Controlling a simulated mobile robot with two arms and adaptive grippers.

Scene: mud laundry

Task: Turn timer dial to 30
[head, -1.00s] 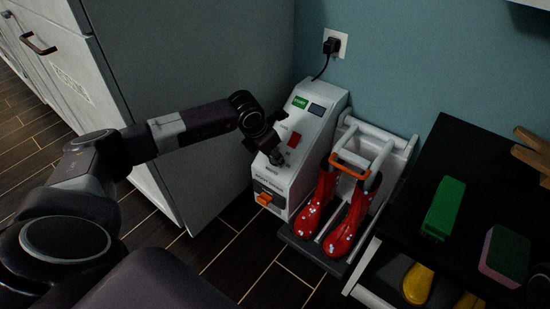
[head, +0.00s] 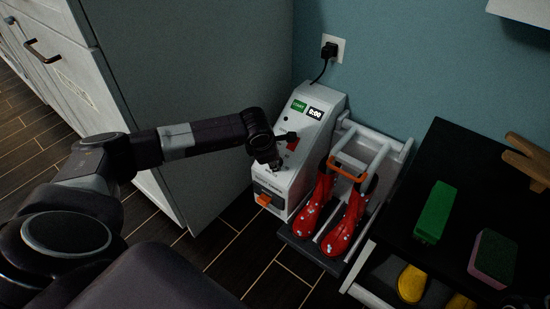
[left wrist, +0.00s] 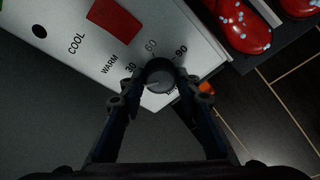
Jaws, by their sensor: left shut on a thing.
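I cannot tell which mark the dial points at. My left gripper (left wrist: 159,85) is shut on the dial, one finger on each side. In the head view my left gripper (head: 275,162) reaches down to the lower panel and mostly hides the dial. The machine's display (head: 315,113) is lit and reads 0:00.
A green START button (head: 299,105) sits left of the display. A red square (left wrist: 115,18) is above the dial. Red boots (head: 345,225) stand on the rack right of the machine. A grey cabinet stands at left, a black bench (head: 470,195) at right.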

